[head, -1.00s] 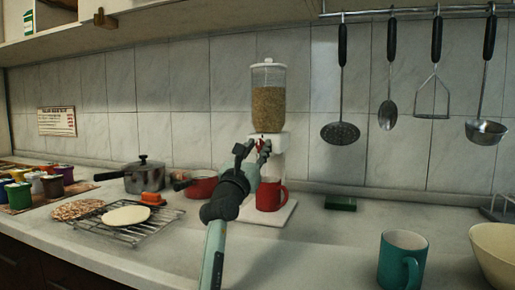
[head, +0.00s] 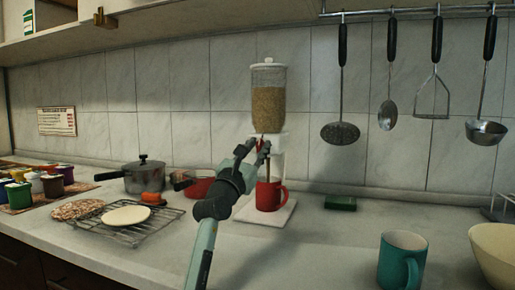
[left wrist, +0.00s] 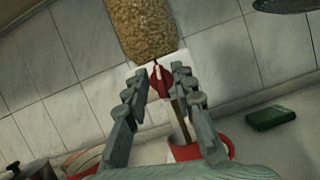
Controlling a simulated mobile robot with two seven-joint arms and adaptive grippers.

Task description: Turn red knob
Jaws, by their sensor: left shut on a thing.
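The cereal dispenser (head: 268,95) has a clear hopper of brown grain on a white body and stands against the tiled wall. Its red knob (left wrist: 161,80) sits between the fingers of my left gripper (head: 257,147), which is shut on it. In the left wrist view the knob looks tilted between the two fingertips. A brown stream of grain (left wrist: 180,122) falls below the knob into the red mug (head: 269,196), which stands on the dispenser's white base (head: 262,215). My left gripper partly hides the knob in the head view. My right gripper is not in view.
A teal mug (head: 402,260) and a cream bowl (head: 492,252) stand at the front right. A wire rack (head: 130,232) with flatbreads, a steel pot (head: 146,178) and a red pan (head: 198,188) are to the left. A green box (head: 340,203) lies to the right.

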